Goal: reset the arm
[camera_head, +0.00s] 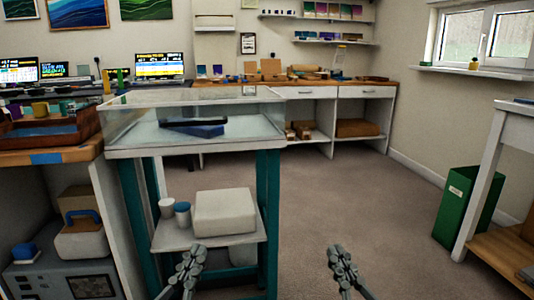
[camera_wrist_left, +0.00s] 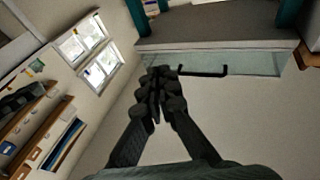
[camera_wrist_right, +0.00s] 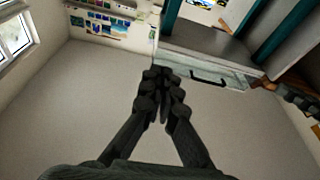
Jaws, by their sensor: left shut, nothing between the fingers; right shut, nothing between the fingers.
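My left gripper (camera_head: 190,262) is low in the head view, in front of the lower shelf of the glass-walled stand. It is shut and empty, and its closed fingers also show in the left wrist view (camera_wrist_left: 160,85). My right gripper (camera_head: 342,262) is low and right of the middle in the head view, over bare carpet. It is shut and empty, and its closed fingers show in the right wrist view (camera_wrist_right: 162,85). Neither gripper visibly touches anything.
The stand (camera_head: 130,154) has glass walls, teal legs and a dark and blue item (camera_head: 195,128) inside. Its lower shelf (camera_head: 190,240) holds a white box (camera_head: 225,212) and cups. A green bin (camera_head: 468,205) stands by a white table (camera_head: 490,150) at right. Carpet between is clear.

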